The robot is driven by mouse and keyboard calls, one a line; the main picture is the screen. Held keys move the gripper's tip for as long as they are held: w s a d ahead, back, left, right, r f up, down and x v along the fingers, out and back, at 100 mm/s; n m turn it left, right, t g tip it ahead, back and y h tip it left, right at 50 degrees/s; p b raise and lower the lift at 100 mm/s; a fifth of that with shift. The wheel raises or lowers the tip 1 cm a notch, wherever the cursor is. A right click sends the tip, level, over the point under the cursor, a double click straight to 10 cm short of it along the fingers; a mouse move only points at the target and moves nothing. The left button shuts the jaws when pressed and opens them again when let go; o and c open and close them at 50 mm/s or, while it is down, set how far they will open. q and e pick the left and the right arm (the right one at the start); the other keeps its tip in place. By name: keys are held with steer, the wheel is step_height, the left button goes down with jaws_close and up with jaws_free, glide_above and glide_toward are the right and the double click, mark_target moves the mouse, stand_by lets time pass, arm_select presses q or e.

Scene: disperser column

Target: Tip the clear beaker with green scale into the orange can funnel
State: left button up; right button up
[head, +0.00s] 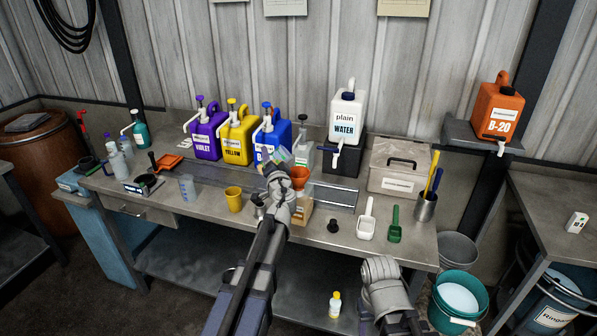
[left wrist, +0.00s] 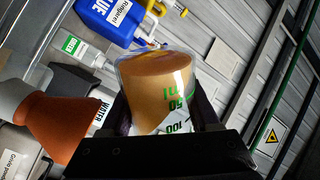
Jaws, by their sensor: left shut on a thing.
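My left gripper (head: 277,168) is shut on the clear beaker (head: 281,154), which is tilted above the bench. In the left wrist view the beaker (left wrist: 157,85) fills the space between the fingers, with green scale marks and an orange-tan filling. The orange funnel (head: 299,175) stands upright in a tan can (head: 301,213), just right of the gripper and partly behind my wrist. In the left wrist view the funnel (left wrist: 62,125) is left of the beaker and apart from it. Whether anything flows out cannot be seen. My right gripper (head: 381,272) is low in front of the bench, its fingers unclear.
Violet (head: 207,133), yellow (head: 239,135) and blue (head: 272,137) jugs stand behind the beaker. The white water jug (head: 346,115) is at the back. A yellow cup (head: 234,198) and another beaker (head: 188,187) stand left. Scoops (head: 367,218) lie right of the can.

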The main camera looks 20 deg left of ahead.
mark_target(281, 149)
arm_select(q)
steer(key=shift+a+r+m, duration=0.1)
steer(key=shift+r+m, duration=0.05)
steer(key=shift+m, duration=0.25)
steer(key=shift+f, duration=0.25)
steer(key=shift+f+m+b, duration=0.8)
steer(key=shift+m, duration=0.1)
steer(key=shift+r+m+p, duration=0.5)
steer(key=shift+m, duration=0.4)
steer(key=shift+w+d+r+m+p, duration=0.3)
steer(key=shift+d+r+m+p, duration=0.2)
steer(key=shift+m, duration=0.3)
stand_by(0.6)
steer(key=shift+w+d+r+m+p, duration=0.1)
steer(key=shift+d+r+m+p, duration=0.25)
steer(key=shift+m, duration=0.5)
steer(key=shift+w+d+r+m+p, duration=0.1)
steer(key=shift+r+m+p, duration=0.35)
steer(key=shift+m, duration=0.4)
stand_by(0.5)
steer(key=shift+w+d+r+m+p, duration=0.15)
steer(key=shift+d+r+m+p, duration=0.15)
steer(key=shift+m, duration=0.45)
steer(key=shift+w+d+r+m+p, duration=0.15)
steer(key=shift+r+m+p, duration=0.1)
steer(key=shift+m, duration=0.5)
stand_by(0.4)
